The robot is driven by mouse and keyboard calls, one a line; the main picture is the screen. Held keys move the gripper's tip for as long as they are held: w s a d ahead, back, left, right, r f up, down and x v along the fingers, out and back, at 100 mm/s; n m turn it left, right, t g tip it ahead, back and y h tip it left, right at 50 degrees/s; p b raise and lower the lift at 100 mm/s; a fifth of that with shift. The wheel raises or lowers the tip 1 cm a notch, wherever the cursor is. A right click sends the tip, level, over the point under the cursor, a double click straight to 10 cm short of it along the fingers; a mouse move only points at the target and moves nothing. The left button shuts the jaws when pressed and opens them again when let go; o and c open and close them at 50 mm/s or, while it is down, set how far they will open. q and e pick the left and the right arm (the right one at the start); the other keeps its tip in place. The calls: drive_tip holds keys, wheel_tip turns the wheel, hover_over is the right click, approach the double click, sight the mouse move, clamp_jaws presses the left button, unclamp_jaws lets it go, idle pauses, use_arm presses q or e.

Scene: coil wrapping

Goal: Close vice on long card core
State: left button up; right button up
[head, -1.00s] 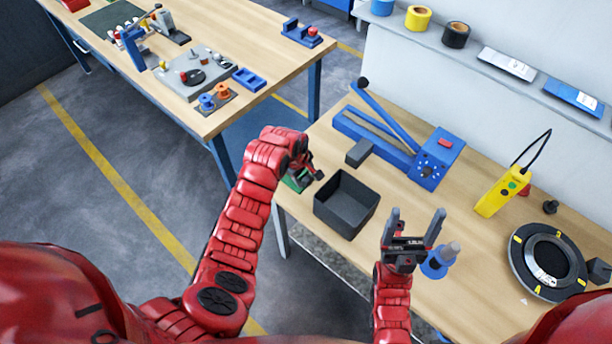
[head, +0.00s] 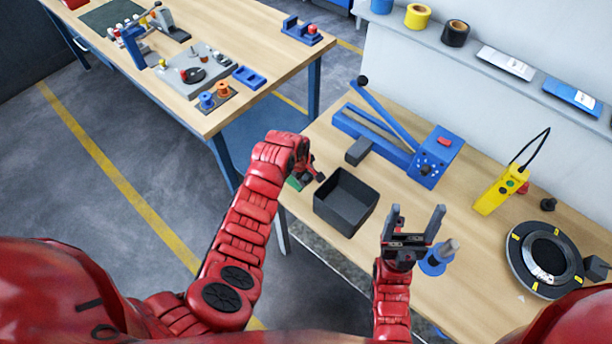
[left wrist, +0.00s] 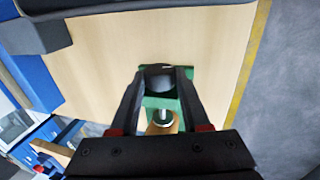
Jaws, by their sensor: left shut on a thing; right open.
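A small green vice (head: 293,183) sits at the left edge of the near bench, mostly hidden behind my left gripper (head: 314,176) in the head view. In the left wrist view, the fingers of my left gripper (left wrist: 160,80) are shut on a dark rounded part (left wrist: 158,77) at the green vice (left wrist: 187,98). A silvery round piece and a tan piece (left wrist: 160,128) show between the fingers, partly hidden; I cannot tell whether the tan piece is the long card core. My right gripper (head: 417,212) is open and empty above the bench's front edge.
A dark open bin (head: 346,203) stands right of the vice. Behind it is a blue lever tool (head: 405,150). A blue stand with a post (head: 437,260) is beside my right gripper. A yellow device (head: 497,192) and black ring (head: 547,258) lie further right.

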use_arm(q)
drive_tip(key=shift+w+d+f+b, duration=0.1)
drive_tip(key=shift+w+b, duration=0.05)
drive_tip(key=shift+b, duration=0.3)
clamp_jaws()
drive_tip(key=g+y+b, duration=0.1)
drive_tip(key=b, duration=0.4)
drive_tip(key=g+y+b, duration=0.1)
drive_tip(key=g+b, duration=0.1)
drive_tip(key=b, duration=0.2)
drive_tip(key=shift+w+d+f+b, duration=0.1)
drive_tip(key=shift+w+b, duration=0.1)
drive_tip(key=shift+b, duration=0.5)
drive_tip(key=shift+r+y, duration=0.3)
drive_tip(key=o, duration=0.9)
unclamp_jaws()
drive_tip(key=shift+r, duration=0.1)
